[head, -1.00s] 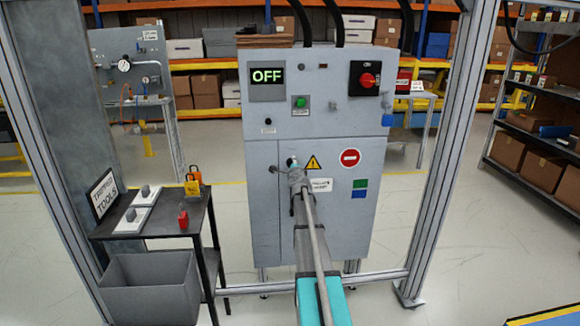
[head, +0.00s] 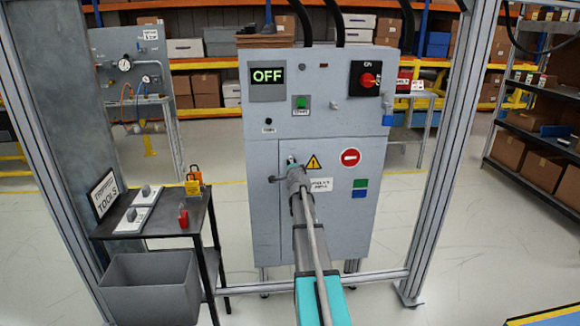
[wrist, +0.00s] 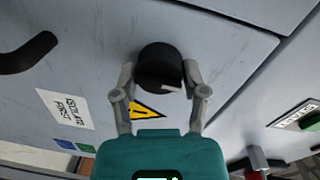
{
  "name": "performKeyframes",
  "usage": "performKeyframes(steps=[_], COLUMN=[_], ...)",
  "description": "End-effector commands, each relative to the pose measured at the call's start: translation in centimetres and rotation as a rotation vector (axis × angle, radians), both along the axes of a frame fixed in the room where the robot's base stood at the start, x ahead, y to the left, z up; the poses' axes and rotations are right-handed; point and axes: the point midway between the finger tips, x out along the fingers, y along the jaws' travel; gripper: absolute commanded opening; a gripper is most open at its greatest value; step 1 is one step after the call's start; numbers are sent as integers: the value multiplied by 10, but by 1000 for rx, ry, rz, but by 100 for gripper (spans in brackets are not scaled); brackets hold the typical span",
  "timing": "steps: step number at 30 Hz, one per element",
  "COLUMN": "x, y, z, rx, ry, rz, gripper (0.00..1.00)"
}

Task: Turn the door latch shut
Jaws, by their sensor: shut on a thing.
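The door latch shows in the wrist view as a round black knob (wrist: 160,66) with a small pale mark on its rim, on the grey cabinet door (wrist: 225,60). My gripper (wrist: 159,82) has one finger on each side of the knob and is shut on it. In the head view my gripper (head: 296,173) is at the left middle of the cabinet's lower door and covers most of the latch. Which way the latch points is hard to tell.
A dark handle (wrist: 28,54) sticks out from the door near the latch. The cabinet display (head: 267,76) reads OFF. A red rotary switch (head: 368,79) and green button (head: 302,102) are above. A tool table (head: 150,228) stands at left; frame posts flank the cabinet.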

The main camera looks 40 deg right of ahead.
Motion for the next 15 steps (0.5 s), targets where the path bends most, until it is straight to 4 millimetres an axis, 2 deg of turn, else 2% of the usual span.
performKeyframes(steps=[6, 7, 12, 15], x=[3, 3, 2, 1], y=[0, 0, 0, 0], z=[1, 1, 1, 0], rx=[-2, -2, 0, 0], ry=[-1, -1, -1, -1], rz=[2, 1, 0, 0], gripper=[9, 61, 92, 92])
